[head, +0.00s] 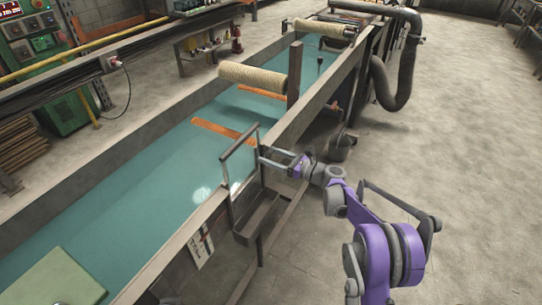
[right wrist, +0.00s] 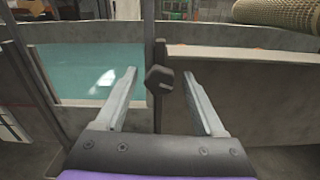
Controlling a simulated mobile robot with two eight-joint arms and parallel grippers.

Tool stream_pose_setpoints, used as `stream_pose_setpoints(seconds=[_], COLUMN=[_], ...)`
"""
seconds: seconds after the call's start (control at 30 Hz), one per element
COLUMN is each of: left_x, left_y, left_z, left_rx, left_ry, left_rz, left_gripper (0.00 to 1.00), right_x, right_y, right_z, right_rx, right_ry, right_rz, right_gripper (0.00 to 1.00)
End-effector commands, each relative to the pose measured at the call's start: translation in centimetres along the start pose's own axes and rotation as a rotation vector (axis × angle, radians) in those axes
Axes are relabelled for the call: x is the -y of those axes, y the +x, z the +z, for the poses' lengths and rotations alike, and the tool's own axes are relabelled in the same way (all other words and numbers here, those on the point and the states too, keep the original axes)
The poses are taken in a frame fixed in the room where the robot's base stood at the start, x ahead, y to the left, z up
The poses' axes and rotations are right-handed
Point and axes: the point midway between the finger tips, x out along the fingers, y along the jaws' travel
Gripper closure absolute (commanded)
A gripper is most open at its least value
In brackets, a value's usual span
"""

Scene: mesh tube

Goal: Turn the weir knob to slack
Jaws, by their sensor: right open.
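The weir knob (right wrist: 160,80) is a dark, faceted knob on the tank's side wall, beside an upright post, in the right wrist view. My right gripper (right wrist: 160,73) is open, its two fingers pointing at the wall with the knob between their tips. Gaps show on both sides of the knob. In the head view my right gripper (head: 263,155) reaches the tank's side by an upright metal frame (head: 240,152); I cannot make out the knob there. No slack marking is readable on the knob. My left gripper is not in view.
The long tank (head: 150,270) holds teal water, with rollers (head: 253,78) and orange bars across it. A small metal ledge (head: 258,218) and a marked white plate (head: 202,249) are on its near side. A grey hose (head: 385,90) hangs further back. Floor at right is clear.

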Motion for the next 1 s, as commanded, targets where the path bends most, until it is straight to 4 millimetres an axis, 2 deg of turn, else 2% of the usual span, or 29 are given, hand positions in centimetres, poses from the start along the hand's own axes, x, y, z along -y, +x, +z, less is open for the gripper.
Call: stream_pose_setpoints(seconds=[0.27,0.6,0.67,0.87,1.0], left_x=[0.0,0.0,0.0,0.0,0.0], left_y=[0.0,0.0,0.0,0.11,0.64], left_z=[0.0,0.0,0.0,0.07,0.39], left_rx=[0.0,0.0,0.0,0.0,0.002], left_ry=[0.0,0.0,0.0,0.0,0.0], left_rz=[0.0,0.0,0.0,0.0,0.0], left_gripper=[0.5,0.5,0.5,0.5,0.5], right_x=[-0.01,-0.02,-0.02,-0.02,-0.01], right_y=[0.15,0.13,0.13,0.11,0.1], right_z=[-0.01,-0.01,-0.01,-0.04,-0.17], right_rx=[0.0,0.0,0.0,0.0,0.0], right_ry=[0.0,0.0,0.0,-0.019,-0.142], right_rz=[0.0,0.0,0.0,0.0,0.0], right_gripper=[0.29,0.9,1.0,1.0,1.0])
